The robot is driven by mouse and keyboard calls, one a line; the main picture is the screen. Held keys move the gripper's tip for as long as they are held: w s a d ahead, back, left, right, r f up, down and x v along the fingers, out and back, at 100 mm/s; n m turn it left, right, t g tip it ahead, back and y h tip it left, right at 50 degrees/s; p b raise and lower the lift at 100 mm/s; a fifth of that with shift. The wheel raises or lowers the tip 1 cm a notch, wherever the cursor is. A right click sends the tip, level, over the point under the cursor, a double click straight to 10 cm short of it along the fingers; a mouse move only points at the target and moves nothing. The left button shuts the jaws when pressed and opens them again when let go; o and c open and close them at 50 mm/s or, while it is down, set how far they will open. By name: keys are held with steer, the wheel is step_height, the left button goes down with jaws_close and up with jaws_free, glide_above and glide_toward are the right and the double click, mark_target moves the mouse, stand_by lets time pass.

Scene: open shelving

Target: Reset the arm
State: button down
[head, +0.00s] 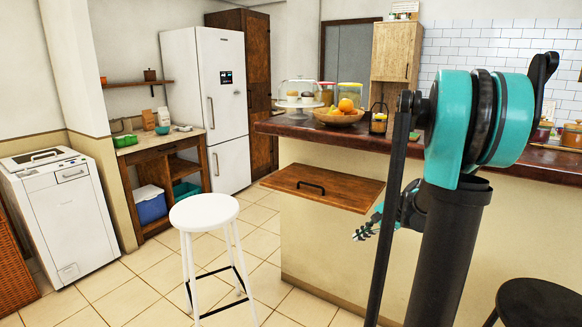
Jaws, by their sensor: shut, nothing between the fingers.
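My arm, with teal and black links, stands folded at the right of the head view, in front of the kitchen island (318,240). My gripper (361,234) shows low behind the dark upright links and is partly hidden by them. Its fingers point down and to the left, shut, with nothing between them. It appears in front of the island's pale side, below and right of a wooden panel with a black handle (345,190) that juts out from the island.
A white stool (204,212) stands left of the island, and a black stool (540,303) is at the lower right. A fruit bowl (340,117) and a cake stand (299,104) sit on the counter. Tiled floor (130,285) is clear at the left.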

steer(key=s+a+f+n+h, duration=0.2)
steer(key=s+n, duration=0.5)
steer(key=s, duration=0.4)
steer(key=s+a+f+n+h, duration=0.2)
steer(key=s+f+n+h, duration=0.2)
steer(key=s, duration=0.7)
step_height(320, 180, down, 2)
steer(key=n, duration=0.3)
steer(key=shift+a+h, duration=0.15)
steer(key=shift+h, duration=0.25)
